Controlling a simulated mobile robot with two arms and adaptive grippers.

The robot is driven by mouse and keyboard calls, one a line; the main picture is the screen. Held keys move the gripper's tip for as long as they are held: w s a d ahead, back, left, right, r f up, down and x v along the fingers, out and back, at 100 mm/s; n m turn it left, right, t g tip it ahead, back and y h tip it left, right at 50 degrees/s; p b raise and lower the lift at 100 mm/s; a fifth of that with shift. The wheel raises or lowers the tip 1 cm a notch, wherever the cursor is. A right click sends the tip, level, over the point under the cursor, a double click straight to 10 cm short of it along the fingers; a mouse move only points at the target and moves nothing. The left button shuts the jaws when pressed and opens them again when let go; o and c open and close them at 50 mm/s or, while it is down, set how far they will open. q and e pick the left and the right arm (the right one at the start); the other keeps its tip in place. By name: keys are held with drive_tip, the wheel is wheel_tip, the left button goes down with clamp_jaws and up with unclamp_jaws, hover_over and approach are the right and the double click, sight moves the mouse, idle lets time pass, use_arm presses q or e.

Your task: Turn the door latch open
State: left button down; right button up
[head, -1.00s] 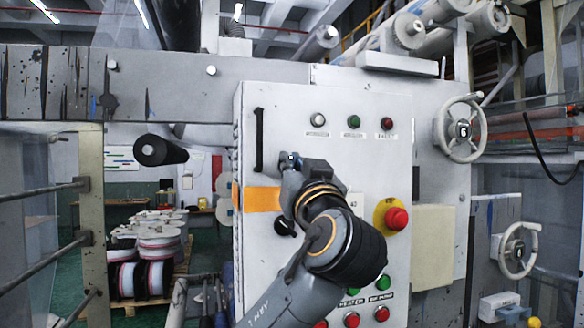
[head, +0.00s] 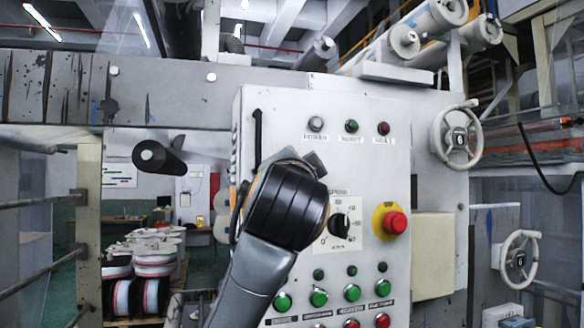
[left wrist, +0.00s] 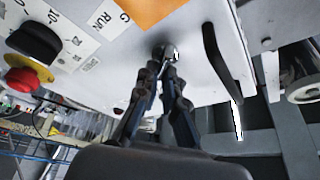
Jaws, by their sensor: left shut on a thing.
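The door latch (left wrist: 170,51) is a small shiny metal piece on the pale cabinet door, below the orange plate in the left wrist view. My left gripper (left wrist: 163,64) is shut on it, with both dark fingers closed around it. In the head view my left wrist covers the latch and the fingers. The grey-white cabinet door (head: 355,110) looks closed, and a black bar handle (head: 257,138) stands near its left edge. That handle also shows right of the latch in the left wrist view (left wrist: 222,62). The latch's exact angle is hard to tell. My right gripper is not in view.
A red emergency button (head: 395,222) on a yellow ring and a rotary switch (head: 339,226) sit right of my wrist. Several green buttons (head: 319,298) line the panel below. A handwheel (head: 456,137) stands at the right. A dark roller end (head: 150,156) sticks out at the left.

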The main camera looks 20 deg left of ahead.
use_arm(q)
drive_tip(key=shift+f+m+g+h+p, duration=0.1)
drive_tip(key=shift+m+g+h+p, duration=0.4)
drive_tip(key=shift+m, duration=1.3)
drive_tip(key=shift+f+m+g+h+p, duration=0.1)
drive_tip(key=shift+m+g+h+p, duration=0.35)
drive_tip(key=shift+m, duration=1.35)
drive_tip(key=c, duration=1.5)
unclamp_jaws()
drive_tip(key=shift+d, duration=0.1)
drive_tip(key=shift+o, duration=0.2)
drive_tip(key=s+d, duration=0.1)
drive_tip(key=s, duration=0.6)
drive_tip(key=shift+s+d, duration=0.15)
